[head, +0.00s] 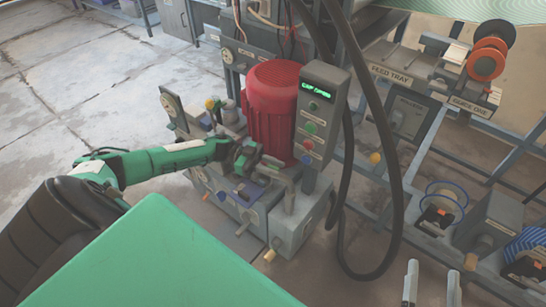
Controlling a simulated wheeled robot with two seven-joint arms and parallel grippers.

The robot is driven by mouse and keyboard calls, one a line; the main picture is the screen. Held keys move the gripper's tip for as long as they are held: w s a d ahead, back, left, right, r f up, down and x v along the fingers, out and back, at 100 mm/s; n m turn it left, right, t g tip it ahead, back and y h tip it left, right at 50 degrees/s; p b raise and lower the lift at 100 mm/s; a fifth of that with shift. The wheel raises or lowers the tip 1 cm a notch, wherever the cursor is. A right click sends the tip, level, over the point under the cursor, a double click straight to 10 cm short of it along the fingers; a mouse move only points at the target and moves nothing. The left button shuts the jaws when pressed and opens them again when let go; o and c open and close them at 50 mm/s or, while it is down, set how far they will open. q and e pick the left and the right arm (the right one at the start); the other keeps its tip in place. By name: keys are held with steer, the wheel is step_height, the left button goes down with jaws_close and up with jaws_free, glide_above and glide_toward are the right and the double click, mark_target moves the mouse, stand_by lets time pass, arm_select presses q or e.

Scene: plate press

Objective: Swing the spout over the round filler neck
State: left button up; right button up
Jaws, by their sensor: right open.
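A red ribbed motor (270,112) stands on a grey machine (220,200) in the middle of the head view. My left gripper (246,160) is low in front of the motor, among small fittings; whether its fingers are open or shut is hidden. A grey bar-like part (283,172) lies just right of it; I cannot tell whether this is the spout or whether the gripper touches it. A small grey cylinder (230,112) stands left of the motor; I cannot tell whether it is the filler neck. My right gripper (432,288) is open and empty at the bottom edge.
A grey control box (322,112) with a lit green display and coloured buttons stands right of the motor. A thick black hose (392,180) loops beside it. The floor at left is clear.

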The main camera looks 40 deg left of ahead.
arm_select(q)
steer(key=shift+o, duration=0.5)
steer(key=shift+a, duration=0.3)
steer(key=v, duration=1.3)
arm_select(e)
steer(key=shift+w+d+r+t, duration=0.1)
steer(key=shift+d+r+t, duration=0.1)
steer(key=shift+r+t, duration=0.3)
arm_select(q)
steer(key=shift+s+a, duration=0.1)
steer(key=shift+s, duration=0.05)
steer(key=shift+c, duration=0.4)
arm_select(e)
steer(key=shift+r, duration=0.15)
